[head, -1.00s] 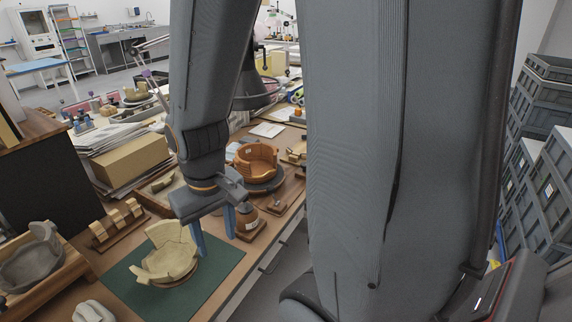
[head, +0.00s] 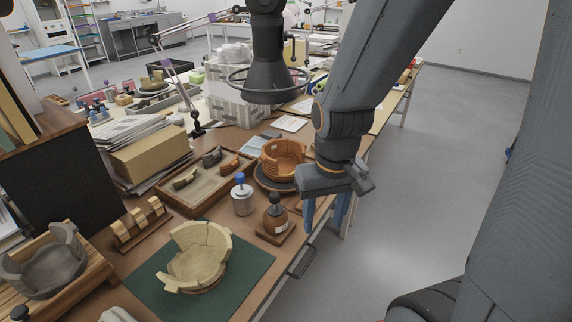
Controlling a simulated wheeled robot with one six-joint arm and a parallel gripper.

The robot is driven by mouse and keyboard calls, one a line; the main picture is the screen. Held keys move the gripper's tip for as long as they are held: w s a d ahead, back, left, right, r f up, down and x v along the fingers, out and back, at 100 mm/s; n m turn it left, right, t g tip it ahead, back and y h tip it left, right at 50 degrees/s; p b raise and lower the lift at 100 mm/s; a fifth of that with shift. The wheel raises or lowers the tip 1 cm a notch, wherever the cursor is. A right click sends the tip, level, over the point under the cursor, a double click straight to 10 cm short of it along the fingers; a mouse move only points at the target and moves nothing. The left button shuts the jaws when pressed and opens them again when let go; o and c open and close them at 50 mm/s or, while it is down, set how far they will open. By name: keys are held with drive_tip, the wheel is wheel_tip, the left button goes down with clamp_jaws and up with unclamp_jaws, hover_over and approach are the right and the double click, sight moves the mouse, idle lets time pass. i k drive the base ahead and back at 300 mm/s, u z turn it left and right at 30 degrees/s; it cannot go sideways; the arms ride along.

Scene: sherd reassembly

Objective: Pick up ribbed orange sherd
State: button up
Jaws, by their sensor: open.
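A small orange sherd (head: 229,165) lies at the right end of a shallow wooden tray (head: 169,195). Its ribs are too small to make out. A grey sherd (head: 211,157) and a pale yellow sherd (head: 185,178) lie in the same tray. A broken orange ribbed bowl (head: 283,158) sits on a dark round stand just right of the tray. My gripper (head: 325,222) is open and empty, its fingers pointing down at the table's right edge. It is well to the right of the orange sherd and in front of the bowl.
A cream broken bowl (head: 196,258) sits on a green mat (head: 250,263). Open floor lies to the right.

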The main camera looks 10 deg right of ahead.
sight(227, 169)
drive_tip(key=u, duration=0.4)
drive_tip(key=k, duration=0.25)
drive_tip(key=z, duration=0.6)
drive_tip(key=i, duration=1.1)
drive_tip(key=u, duration=0.55)
